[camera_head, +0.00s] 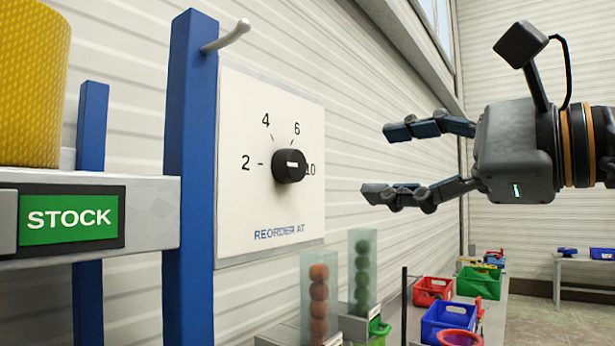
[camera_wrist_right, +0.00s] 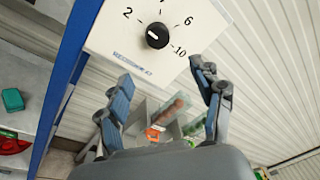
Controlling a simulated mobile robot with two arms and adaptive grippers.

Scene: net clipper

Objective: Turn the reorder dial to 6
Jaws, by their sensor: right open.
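The reorder dial is a black round knob (camera_head: 289,166) on a white panel (camera_head: 250,110) marked 2, 4, 6 and 10, with "REORDER AT" below. Its white mark lies roughly level, along the line between 2 and 10. In the right wrist view the knob (camera_wrist_right: 158,37) shows the mark on the side toward 2, but I cannot be sure which end points. My right gripper (camera_head: 375,161) is open and empty, to the right of the knob and apart from it. Its fingers also show in the right wrist view (camera_wrist_right: 160,72). My left gripper is not in view.
A blue post (camera_head: 190,180) with a grey peg (camera_head: 228,36) stands just left of the panel. A shelf with a green STOCK sign (camera_head: 70,218) and a yellow roll (camera_head: 30,80) is farther left. Clear tubes of balls (camera_head: 318,300) and several bins (camera_head: 433,290) are below.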

